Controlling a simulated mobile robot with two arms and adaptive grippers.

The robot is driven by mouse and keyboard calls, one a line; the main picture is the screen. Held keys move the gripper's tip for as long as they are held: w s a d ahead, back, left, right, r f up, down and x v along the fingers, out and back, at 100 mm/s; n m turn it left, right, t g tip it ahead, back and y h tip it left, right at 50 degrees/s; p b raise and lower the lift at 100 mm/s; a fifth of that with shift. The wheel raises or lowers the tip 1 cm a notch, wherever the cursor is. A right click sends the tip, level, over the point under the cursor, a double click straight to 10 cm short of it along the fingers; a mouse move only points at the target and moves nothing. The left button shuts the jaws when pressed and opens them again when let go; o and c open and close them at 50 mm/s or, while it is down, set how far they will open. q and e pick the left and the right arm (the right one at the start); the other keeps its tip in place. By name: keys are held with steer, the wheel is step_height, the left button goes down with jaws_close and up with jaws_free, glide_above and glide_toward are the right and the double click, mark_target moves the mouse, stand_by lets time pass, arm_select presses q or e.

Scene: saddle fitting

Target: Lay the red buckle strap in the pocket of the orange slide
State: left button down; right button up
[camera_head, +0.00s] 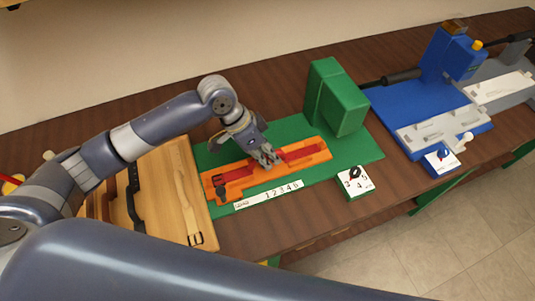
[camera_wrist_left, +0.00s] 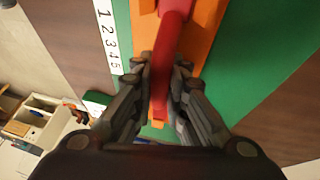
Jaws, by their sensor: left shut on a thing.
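The orange slide (camera_head: 236,190) lies on a green base plate (camera_head: 367,150) in the head view, a long plate with a recessed pocket. The red buckle strap (camera_head: 300,153) lies along the slide, in line with its length. My left gripper (camera_head: 267,159) is over the middle of the slide, shut on the strap. In the left wrist view the strap (camera_wrist_left: 172,30) runs between the fingers (camera_wrist_left: 166,72), with the orange slide (camera_wrist_left: 205,28) under it. The fingers hide part of the strap, and I cannot tell whether it rests fully in the pocket. My right gripper is not in view.
A green block (camera_head: 338,98) stands behind the slide. A numbered scale (camera_head: 268,195) lies along its front, and a dial block (camera_head: 356,183) to the right. A wooden tray (camera_head: 160,195) with straps is at left. A blue machine (camera_head: 450,60) stands at far right.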

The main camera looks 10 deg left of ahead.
arm_select(q)
steer(key=c, duration=1.6)
jaws_free()
steer(key=b+v, duration=0.1)
steer(key=v, duration=1.1)
steer(key=shift+r, duration=0.2)
steer(key=shift+d, duration=0.1)
